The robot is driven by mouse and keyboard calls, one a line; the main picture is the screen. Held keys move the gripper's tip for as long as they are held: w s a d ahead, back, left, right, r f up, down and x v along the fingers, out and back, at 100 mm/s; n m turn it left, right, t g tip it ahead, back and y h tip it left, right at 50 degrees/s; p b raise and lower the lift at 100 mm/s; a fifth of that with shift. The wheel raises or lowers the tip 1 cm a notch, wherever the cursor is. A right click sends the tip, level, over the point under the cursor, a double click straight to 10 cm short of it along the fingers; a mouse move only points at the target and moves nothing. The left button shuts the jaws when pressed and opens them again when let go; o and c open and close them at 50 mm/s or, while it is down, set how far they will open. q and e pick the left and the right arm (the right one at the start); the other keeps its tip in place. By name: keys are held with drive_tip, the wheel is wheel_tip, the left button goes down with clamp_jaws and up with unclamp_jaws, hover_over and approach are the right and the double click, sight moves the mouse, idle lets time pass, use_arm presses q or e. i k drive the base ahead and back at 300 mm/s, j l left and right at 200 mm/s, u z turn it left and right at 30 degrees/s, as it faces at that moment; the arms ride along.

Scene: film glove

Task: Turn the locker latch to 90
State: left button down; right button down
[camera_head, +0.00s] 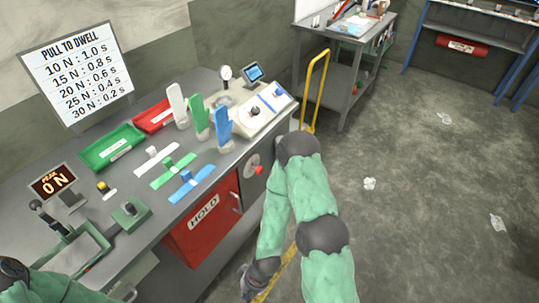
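The bench front has a red locker door (203,228) marked HOLD, with a bar handle (237,203) at its right edge. To its right, on a grey panel, is a pale round dial (251,165) with a red knob (259,170) at its lower right. This looks like the latch; its angle is too small to read. My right arm folds in front of the bench end, and my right gripper (246,284) hangs low at the bottom, below and apart from the dial and door. Its fingers are too small and dark to judge. Only part of my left arm shows at bottom left.
The bench top holds green (111,147) and red (155,115) trays, several standing gloves, a force readout (53,184) and a lever device (62,235). A yellow rail (318,90) stands beyond the bench end. The floor at right is mostly clear, with scattered scraps.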

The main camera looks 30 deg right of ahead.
sight(258, 170)
drive_tip(key=z, duration=0.9)
